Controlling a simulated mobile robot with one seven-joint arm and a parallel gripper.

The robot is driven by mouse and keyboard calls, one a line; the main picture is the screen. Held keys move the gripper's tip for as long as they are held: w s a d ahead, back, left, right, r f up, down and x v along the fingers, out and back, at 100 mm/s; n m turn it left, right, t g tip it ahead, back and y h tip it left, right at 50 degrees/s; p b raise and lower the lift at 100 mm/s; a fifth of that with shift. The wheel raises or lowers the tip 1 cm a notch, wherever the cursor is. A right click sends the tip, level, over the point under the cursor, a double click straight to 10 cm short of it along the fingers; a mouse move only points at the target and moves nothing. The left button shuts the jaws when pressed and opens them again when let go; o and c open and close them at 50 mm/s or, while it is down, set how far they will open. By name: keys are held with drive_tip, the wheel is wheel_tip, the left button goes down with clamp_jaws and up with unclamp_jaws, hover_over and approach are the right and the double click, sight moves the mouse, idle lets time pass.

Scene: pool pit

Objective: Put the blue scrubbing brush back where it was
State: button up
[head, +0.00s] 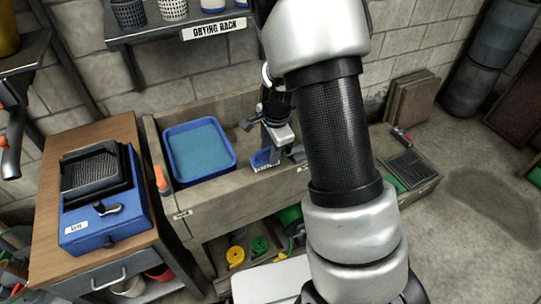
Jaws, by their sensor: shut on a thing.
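The blue scrubbing brush (263,158) shows in the head view over the right part of the stone sink bench (200,220). My gripper (278,154) points down and is shut on the brush. My wrist and fingers hide part of the brush, and I cannot tell whether its underside touches the bench. A blue tub (169,178) with a teal surface inside stands on the bench just left of the gripper.
A wooden cabinet (52,215) with a blue case (98,222) stands at left. A shelf labelled "DRYING RACK" (213,29) hangs above the bench. An orange-topped bottle (162,180) stands by the tub. My arm hides the bench's right part.

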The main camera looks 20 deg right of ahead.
drive_tip(key=shift+f, duration=0.8)
drive_tip(key=shift+f, duration=0.15)
drive_tip(key=o, duration=1)
drive_tip(key=s+a+r+n+t+y+p, duration=0.1)
drive_tip(key=s+r+n, duration=0.4)
drive_tip(key=r, duration=0.8)
drive_tip(key=s+a+r+n+t+p, duration=0.1)
drive_tip(key=s+r+n+p, duration=0.15)
drive_tip(key=s+r, duration=0.75)
drive_tip(key=s+r+n+t+h, duration=0.1)
drive_tip(key=s+r+n, duration=0.6)
drive_tip(key=r+n, duration=0.1)
drive_tip(key=shift+s+d+b, duration=0.35)
drive_tip(key=shift+b, duration=0.1)
